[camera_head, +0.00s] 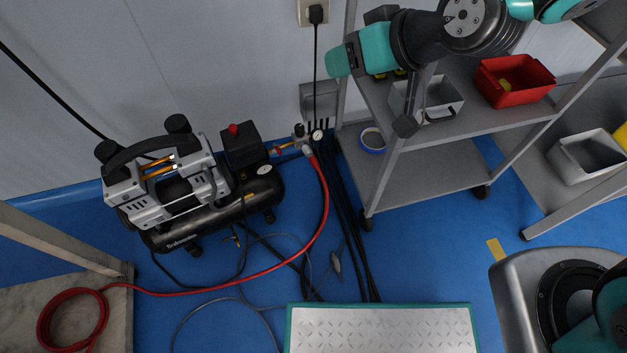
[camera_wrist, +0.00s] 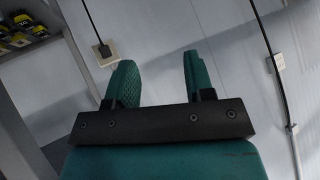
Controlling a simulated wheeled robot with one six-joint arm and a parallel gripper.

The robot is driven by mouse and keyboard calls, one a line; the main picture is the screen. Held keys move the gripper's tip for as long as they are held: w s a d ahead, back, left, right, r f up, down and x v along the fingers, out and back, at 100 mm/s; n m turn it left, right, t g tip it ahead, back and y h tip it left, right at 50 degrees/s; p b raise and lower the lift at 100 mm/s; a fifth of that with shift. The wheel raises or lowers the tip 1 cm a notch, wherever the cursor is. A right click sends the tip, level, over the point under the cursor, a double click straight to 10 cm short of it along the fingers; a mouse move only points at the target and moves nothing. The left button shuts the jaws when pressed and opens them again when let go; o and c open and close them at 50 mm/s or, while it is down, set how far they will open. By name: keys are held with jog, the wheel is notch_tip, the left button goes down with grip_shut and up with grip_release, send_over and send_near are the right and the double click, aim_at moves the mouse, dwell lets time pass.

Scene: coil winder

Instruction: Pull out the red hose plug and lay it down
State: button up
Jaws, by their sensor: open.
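The red hose (camera_head: 325,208) runs from the compressor's outlet across the blue floor to a coil at the lower left. Its plug end (camera_head: 308,151) sits at the fitting beside the round gauge (camera_head: 317,135), at the right end of the black compressor (camera_head: 205,205). In the head view my arm is at the upper right, above the shelf and well apart from the plug. In the wrist view my gripper (camera_wrist: 160,82) is open, with two green fingers apart and nothing between them. The plug is not in the wrist view.
A grey shelf rack (camera_head: 440,150) stands right of the compressor, holding a red bin (camera_head: 514,82) and a grey bin (camera_head: 434,97). Black cables (camera_head: 345,220) hang down the wall and cross the floor. A metal tread plate (camera_head: 380,330) lies in front. A wooden bench (camera_head: 100,305) is at the lower left.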

jog(key=w+a+f+t+b, duration=0.1)
jog(key=w+f+t+b, duration=0.2)
jog(key=f+b, duration=0.85)
jog(key=w+a+f+t+b, duration=0.25)
jog(key=f+b, duration=0.35)
jog(key=f, duration=1)
jog(key=t+b, duration=0.4)
jog(key=b, duration=0.9)
send_near(318, 167)
jog(key=w, duration=0.1)
jog(key=w+a, duration=0.1)
jog(key=w+f, duration=0.1)
jog(key=shift+w+a+m, duration=0.15)
jog(key=shift+a+m, duration=0.25)
jog(key=shift+d, duration=0.1)
jog(key=p+x, duration=0.1)
jog(key=x, duration=0.1)
jog(key=p+x, duration=0.1)
jog(key=x, duration=0.1)
jog(key=r+p+x, duration=0.1)
jog(key=p+x, duration=0.1)
jog(key=x, duration=0.1)
jog(key=shift+w, duration=0.1)
jog(key=shift+w+a+f+p, duration=0.3)
jog(key=shift+w+a+p, duration=0.35)
jog(key=shift+p, duration=0.3)
jog(key=shift+d, duration=0.1)
jog(key=shift+p, duration=0.6)
